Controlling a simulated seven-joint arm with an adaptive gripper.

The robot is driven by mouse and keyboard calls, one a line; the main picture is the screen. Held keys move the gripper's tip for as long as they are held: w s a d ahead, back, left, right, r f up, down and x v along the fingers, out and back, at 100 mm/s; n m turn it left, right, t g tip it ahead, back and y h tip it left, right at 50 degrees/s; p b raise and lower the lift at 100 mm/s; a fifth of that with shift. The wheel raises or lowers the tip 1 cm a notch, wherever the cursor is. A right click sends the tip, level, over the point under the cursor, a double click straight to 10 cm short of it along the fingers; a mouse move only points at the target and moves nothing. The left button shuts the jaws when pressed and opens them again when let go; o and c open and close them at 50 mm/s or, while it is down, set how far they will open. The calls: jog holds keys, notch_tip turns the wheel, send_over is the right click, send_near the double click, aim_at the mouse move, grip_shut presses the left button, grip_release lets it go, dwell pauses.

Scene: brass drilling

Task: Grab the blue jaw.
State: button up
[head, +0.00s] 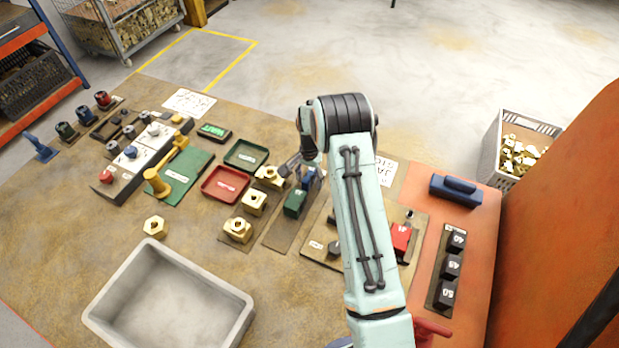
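A blue block (311,180), which looks like the blue jaw, stands on a brown strip beside my arm's wrist. My arm hides part of it. A green jaw (295,203) stands just in front of it on the same strip. My gripper (288,168) points down close to the left of the blue block, its dark fingers partly hidden by the wrist. I cannot tell whether it touches the block or whether it is open. A red jaw (401,238) sits on the fixture plate (320,261), right of my arm.
Brass fittings (254,202) stand left of the jaws, near a red tray (226,184) and a green tray (246,155). A grey bin (128,323) is at the front. Black numbered blocks (451,267) and a blue-handled item (456,188) lie right.

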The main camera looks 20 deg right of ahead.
grip_shut()
jog(key=shift+r, duration=0.15)
